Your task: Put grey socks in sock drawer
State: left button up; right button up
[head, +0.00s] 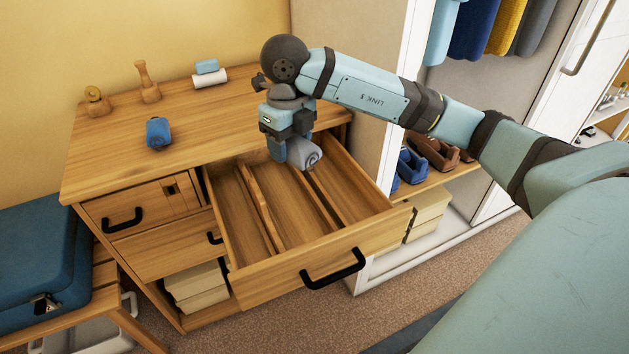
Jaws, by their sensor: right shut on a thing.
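The grey socks (302,153) are a rolled bundle with a spiral end. My right gripper (290,148) points down and is shut on the grey socks, above the back part of the open drawer (300,245). Wooden dividers split the drawer lengthwise into compartments, and no other thing shows in it. I cannot tell if the socks touch a divider or the drawer floor. My left gripper is not in view.
A blue roll (158,132), a wooden stand (146,83), a small wooden object (96,100) and a white roll with a blue block (208,70) stand on the dresser top (190,110). A blue case (40,255) is at left. Wardrobe shoes (432,150) are at right.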

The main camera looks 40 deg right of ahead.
jog(key=shift+s+d+f, duration=0.15)
jog(key=shift+s+f, duration=0.1)
jog(key=shift+f, duration=0.1)
jog(key=b, duration=0.3)
send_over(298, 223)
notch_tip(298, 223, down, 15)
jog(key=shift+r, duration=0.1)
jog(key=shift+f+b, duration=0.45)
jog(key=shift+f, duration=2.05)
jog(key=o, duration=0.6)
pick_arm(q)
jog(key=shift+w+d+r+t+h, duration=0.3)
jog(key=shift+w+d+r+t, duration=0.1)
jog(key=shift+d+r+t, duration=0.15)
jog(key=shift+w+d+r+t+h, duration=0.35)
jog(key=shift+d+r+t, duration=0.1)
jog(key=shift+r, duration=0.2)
